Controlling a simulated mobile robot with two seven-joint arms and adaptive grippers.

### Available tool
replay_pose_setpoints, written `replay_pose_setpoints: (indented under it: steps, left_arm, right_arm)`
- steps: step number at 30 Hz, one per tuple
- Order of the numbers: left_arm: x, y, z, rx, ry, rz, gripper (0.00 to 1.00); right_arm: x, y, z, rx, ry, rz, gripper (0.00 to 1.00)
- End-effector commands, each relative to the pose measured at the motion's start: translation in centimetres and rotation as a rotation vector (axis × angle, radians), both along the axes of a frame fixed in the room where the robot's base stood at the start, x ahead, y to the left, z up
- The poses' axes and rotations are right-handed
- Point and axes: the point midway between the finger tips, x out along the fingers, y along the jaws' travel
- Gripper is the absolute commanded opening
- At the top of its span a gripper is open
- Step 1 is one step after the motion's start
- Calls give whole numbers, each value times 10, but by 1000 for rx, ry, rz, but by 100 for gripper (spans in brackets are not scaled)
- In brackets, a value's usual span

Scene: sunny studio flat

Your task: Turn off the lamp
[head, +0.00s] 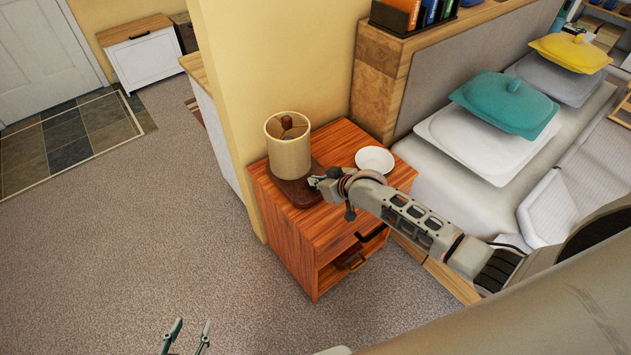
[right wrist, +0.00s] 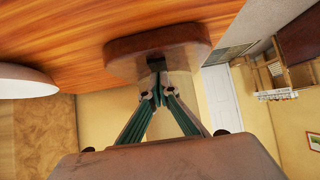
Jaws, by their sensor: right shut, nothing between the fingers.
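The lamp (head: 288,150) stands upright on the wooden nightstand (head: 325,263). It has a beige drum shade and a brown wooden base (head: 291,193). My right gripper (head: 315,182) is shut and empty at the right side of the base. In the right wrist view the closed fingertips (right wrist: 157,96) point at the base (right wrist: 150,50), at a small dark part (right wrist: 157,64) on its edge, perhaps the switch. I cannot tell whether they touch or whether the lamp is lit. My left gripper (head: 189,338) is open and empty, low over the carpet.
A white bowl (head: 375,160) is on the nightstand, close beside my right gripper. A yellow wall (head: 270,60) rises behind the lamp. Open carpet (head: 130,240) lies left.

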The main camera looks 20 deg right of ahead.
Motion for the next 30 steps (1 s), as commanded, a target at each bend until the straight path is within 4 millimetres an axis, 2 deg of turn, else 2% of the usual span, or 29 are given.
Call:
replay_pose_setpoints:
  steps: [6,15,30]
  left_arm:
    - [2,0,7,0,-4,0,40]
    - [2,0,6,-1,-6,0,40]
    - [1,0,6,0,-3,0,40]
  right_arm:
    - [2,1,-2,0,1,-1,0]
    - [2,1,-3,0,1,-1,0]
    - [16,6,1,1,1,0,0]
